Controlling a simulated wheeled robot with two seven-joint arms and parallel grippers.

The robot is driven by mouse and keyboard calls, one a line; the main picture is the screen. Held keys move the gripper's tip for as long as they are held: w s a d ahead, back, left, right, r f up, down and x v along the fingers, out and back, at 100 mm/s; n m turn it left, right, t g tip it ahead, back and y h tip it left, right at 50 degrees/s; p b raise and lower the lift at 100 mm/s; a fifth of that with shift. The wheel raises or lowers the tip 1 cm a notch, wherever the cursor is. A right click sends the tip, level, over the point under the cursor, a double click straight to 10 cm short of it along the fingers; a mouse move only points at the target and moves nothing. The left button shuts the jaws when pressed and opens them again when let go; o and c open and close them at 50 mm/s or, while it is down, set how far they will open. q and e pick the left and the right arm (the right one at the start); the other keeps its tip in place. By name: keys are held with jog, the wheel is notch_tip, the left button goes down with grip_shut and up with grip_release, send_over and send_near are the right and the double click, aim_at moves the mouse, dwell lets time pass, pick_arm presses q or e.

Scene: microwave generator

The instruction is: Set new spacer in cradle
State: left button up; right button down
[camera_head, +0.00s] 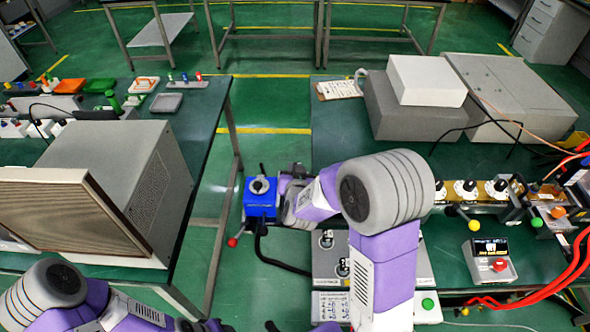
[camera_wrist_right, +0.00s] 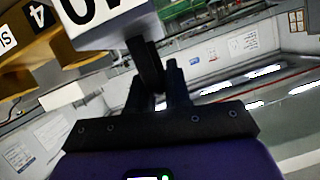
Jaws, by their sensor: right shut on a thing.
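My right gripper (camera_wrist_right: 158,75) shows as dark fingers in the wrist view. They are shut on a white block (camera_wrist_right: 100,18) with large black figures, which looks like the spacer. A brown-gold part (camera_wrist_right: 50,50) with white number labels shows close behind the block; I cannot tell whether they touch. In the head view my right arm reaches left, and its gripper is largely hidden. A brass-coloured rail (camera_head: 478,209) with several round black-and-white pieces stands on the right bench; I cannot tell whether it is the cradle. My left arm is at the lower left, its gripper out of view.
A blue box (camera_head: 261,197) with a round top fitting stands beside my right wrist. A red-knobbed lever (camera_head: 232,242) is below it. A small display box (camera_head: 490,258) and red cables (camera_head: 560,285) are at right.

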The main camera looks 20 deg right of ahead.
jog(key=shift+f+b, duration=1.6)
jog(key=shift+f, duration=0.2)
jog(key=c, duration=1)
grip_release()
jog(key=shift+s+f, duration=0.1)
jog(key=shift+f, duration=0.05)
jog(key=p+v, duration=0.1)
jog(key=v, duration=0.5)
jog(key=shift+s+a+r+p, duration=0.15)
jog(key=shift+s+r+p, duration=0.15)
jog(key=shift+p, duration=0.05)
jog(key=shift+s+a+r, duration=0.1)
jog(key=shift+s, duration=0.25)
